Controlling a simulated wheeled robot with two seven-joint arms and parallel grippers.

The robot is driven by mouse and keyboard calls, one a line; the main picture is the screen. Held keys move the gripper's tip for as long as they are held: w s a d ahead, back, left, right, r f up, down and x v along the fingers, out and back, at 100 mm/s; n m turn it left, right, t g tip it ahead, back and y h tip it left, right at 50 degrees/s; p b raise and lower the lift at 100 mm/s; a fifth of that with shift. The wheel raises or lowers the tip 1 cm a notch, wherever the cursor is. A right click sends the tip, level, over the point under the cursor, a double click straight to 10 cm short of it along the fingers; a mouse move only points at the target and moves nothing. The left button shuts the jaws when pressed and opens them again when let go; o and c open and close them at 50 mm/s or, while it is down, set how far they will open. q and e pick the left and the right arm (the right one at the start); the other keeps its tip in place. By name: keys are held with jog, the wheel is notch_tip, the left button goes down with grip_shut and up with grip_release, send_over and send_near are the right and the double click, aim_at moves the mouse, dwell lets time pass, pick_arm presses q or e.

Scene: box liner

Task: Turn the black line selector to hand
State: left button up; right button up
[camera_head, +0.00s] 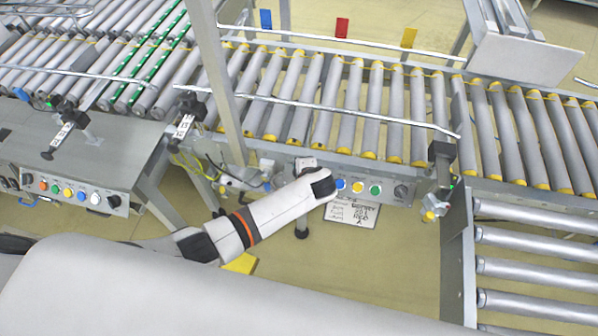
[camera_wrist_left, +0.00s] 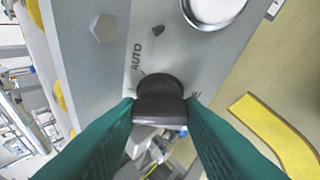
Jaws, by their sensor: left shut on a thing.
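The black selector knob (camera_wrist_left: 160,92) sits on a grey panel in the left wrist view, beside a printed AUTO label. Another label at its right is mostly covered by a finger. My left gripper (camera_wrist_left: 160,108) has its teal fingers on both sides of the knob, shut on it. I cannot tell where the knob's pointer stands. In the head view my left arm reaches in to the conveyor's front control panel (camera_head: 357,186); the gripper and the held knob are hidden there. My right gripper is not in view.
A white button (camera_wrist_left: 213,8) with a metal ring and a bolt head (camera_wrist_left: 103,27) are close to the fingers. Roller conveyors (camera_head: 340,105) run behind the panel. A second button panel (camera_head: 70,190) stands at the left. A handwritten sheet (camera_head: 352,215) hangs below the panel.

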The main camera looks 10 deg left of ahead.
pick_arm(q)
jog(key=n+g+p, duration=0.1)
jog(key=n, duration=0.2)
jog(key=shift+r+h+p, duration=0.15)
jog(key=shift+h+p, duration=0.15)
jog(key=shift+n+g+h+p, duration=0.3)
jog(key=shift+n+g+p, duration=0.15)
jog(key=shift+n, duration=0.75)
jog(key=o, duration=0.7)
jog(key=p+v, duration=0.2)
jog(key=v, duration=0.9)
jog(key=shift+s+r+p, duration=0.2)
jog(key=shift+r+p, duration=0.1)
jog(key=shift+r, duration=0.05)
